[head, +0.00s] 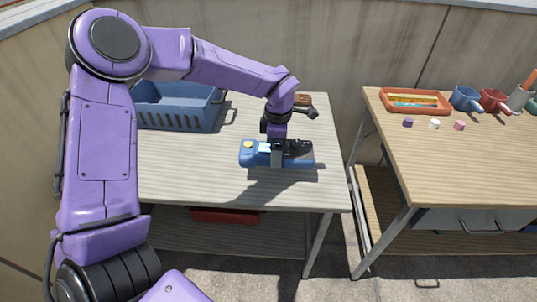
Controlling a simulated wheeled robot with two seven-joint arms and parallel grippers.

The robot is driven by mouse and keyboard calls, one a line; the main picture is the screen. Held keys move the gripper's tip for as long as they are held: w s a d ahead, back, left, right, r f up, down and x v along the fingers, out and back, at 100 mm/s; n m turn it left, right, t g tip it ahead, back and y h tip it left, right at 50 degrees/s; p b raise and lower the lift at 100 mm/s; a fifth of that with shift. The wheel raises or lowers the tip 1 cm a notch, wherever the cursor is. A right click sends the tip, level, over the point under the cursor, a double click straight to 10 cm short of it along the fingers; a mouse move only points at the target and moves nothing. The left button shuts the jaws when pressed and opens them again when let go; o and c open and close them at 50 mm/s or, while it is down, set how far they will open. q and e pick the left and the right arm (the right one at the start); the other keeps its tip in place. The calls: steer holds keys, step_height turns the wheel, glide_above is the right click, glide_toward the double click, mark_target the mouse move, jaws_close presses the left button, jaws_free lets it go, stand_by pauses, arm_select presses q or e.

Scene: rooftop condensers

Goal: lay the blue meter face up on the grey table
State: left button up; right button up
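The blue meter (302,157) is at the right part of the grey table (190,175), lying lengthwise left to right. Its yellow round part (248,145) is at its left end, and a small pale screen shows beside the gripper, on the upper side. My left gripper (277,152) points down over the meter's middle, with a dark finger across its near side. The far finger is hidden. The gripper looks shut on the meter. A shadow lies just below the meter; whether it touches the table is hard to tell. My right gripper is out of view.
A blue basket (180,115) stands at the table's back left. A small brown-topped object (303,101) is behind the gripper. A gap separates the wooden table (470,160), which holds an orange tray (415,111) and mugs (465,98). The grey table's front left is clear.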

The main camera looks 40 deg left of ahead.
arm_select(q)
steer(key=f, duration=0.1)
steer(key=a+f, duration=0.1)
steer(key=f, duration=0.1)
steer(key=a+f, duration=0.1)
steer(key=shift+s+f, duration=0.2)
steer(key=shift+f, duration=0.05)
steer(key=shift+w+d+f, duration=0.1)
steer(key=shift+d+f, duration=0.05)
steer(key=shift+f, duration=0.2)
steer(key=o, duration=1.2)
steer(key=shift+f, duration=0.1)
step_height(320, 180, up, 12)
steer(key=shift+r+p, duration=0.15)
steer(key=shift+p, duration=0.15)
